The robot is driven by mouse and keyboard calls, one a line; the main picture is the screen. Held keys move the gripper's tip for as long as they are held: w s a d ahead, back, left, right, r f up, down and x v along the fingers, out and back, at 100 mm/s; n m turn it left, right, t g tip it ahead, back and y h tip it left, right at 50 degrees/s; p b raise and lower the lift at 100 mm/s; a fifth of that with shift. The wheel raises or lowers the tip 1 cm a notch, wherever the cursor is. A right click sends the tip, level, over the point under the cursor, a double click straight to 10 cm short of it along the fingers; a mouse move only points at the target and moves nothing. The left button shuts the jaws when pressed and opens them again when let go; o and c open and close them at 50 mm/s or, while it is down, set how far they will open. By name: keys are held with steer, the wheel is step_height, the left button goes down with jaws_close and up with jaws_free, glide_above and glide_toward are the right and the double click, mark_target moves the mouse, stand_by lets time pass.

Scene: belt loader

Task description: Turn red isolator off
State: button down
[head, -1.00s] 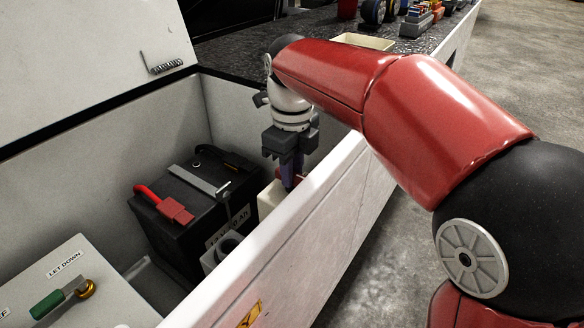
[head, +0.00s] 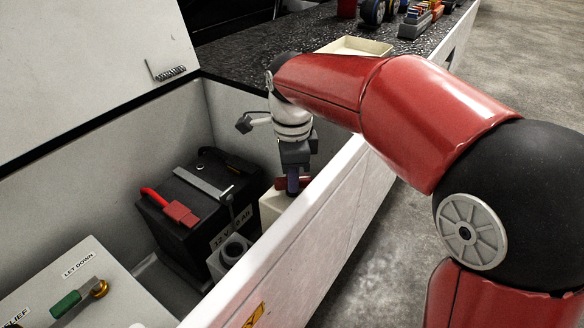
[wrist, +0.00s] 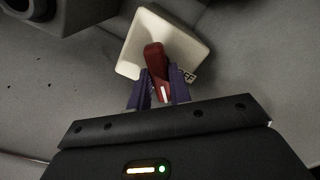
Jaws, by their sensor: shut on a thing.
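The red isolator handle (wrist: 155,60) stands on a cream box (wrist: 187,47), seen from above in the wrist view. My gripper (wrist: 158,90) is shut on the handle, with one purple finger on each side of it. In the head view my gripper (head: 292,182) points down over the cream isolator box (head: 272,207), close to the inner side of the white front wall. There, only a little of the red handle (head: 281,184) shows beside the fingers. A label on the box is partly covered by a finger.
A black battery (head: 190,225) with a red terminal cover stands left of the isolator. A grey panel (head: 110,300) with a green lever (head: 66,303) is at lower left. The white front wall (head: 300,230) rises close beside my gripper. A cream tray (head: 362,46) lies on the dark top behind.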

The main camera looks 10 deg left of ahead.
steer(key=n+p, duration=0.1)
steer(key=n, duration=0.3)
steer(key=shift+r+n+p, duration=0.1)
steer(key=shift+n+p, duration=0.2)
steer(key=n, duration=0.4)
steer(key=shift+n+p, duration=0.35)
steer(key=shift+n, duration=0.05)
steer(key=c, duration=1.3)
jaws_free()
step_height(320, 180, up, 8)
steer(key=shift+f, duration=0.2)
